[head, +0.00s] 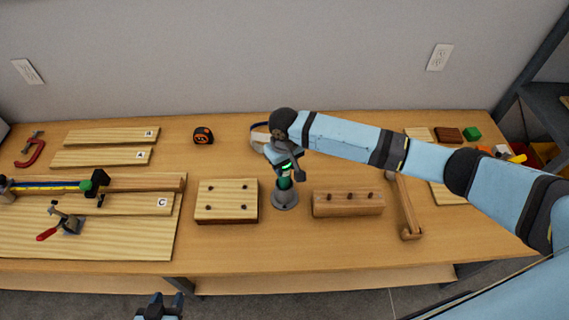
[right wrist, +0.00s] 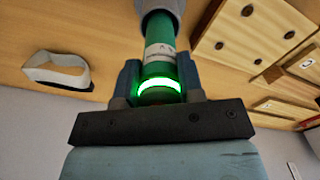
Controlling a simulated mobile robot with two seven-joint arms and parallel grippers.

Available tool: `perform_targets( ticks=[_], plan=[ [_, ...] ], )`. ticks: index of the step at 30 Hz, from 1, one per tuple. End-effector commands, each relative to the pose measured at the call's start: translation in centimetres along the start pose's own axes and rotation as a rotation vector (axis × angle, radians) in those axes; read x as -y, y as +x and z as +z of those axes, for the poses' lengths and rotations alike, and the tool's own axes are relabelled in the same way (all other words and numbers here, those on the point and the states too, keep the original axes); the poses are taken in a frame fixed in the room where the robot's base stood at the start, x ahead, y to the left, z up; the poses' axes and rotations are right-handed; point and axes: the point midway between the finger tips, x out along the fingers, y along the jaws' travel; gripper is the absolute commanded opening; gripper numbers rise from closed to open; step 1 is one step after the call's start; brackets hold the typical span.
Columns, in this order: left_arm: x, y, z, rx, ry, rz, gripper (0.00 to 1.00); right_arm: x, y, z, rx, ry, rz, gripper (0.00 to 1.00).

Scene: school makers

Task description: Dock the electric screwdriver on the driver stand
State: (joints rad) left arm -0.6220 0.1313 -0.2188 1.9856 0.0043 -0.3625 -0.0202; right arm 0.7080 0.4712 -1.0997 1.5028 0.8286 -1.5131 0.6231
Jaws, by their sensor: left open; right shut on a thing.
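The electric screwdriver (head: 284,183) is green with a glowing green ring; it also shows in the right wrist view (right wrist: 160,68). My right gripper (head: 285,171) is shut on it, with one finger on each side of the body. The screwdriver's lower end meets the grey driver stand (head: 285,202), which has a round base on the table. The stand's grey top also shows in the right wrist view (right wrist: 160,6). I cannot tell how deep the screwdriver sits in it. My left gripper (head: 160,307) is open and empty, low at the front edge of the view.
A pale block with dark holes (head: 226,200) stands close left of the stand, and a wooden block with knobs (head: 347,203) close right. A white band (right wrist: 57,70) lies behind the stand. A tape measure (head: 203,135) is at the back. Clamps and boards fill the left.

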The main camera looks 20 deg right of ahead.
Motion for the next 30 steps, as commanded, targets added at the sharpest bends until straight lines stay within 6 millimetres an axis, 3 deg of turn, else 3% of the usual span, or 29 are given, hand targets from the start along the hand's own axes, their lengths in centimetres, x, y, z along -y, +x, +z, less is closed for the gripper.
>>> perform_targets(
  ticks=[30],
  plan=[
    [0.01,-0.59,-0.91,0.000,0.000,0.000,0.43,0.02,-0.06,-0.08,-0.001,0.000,0.000,0.00]
  ],
)
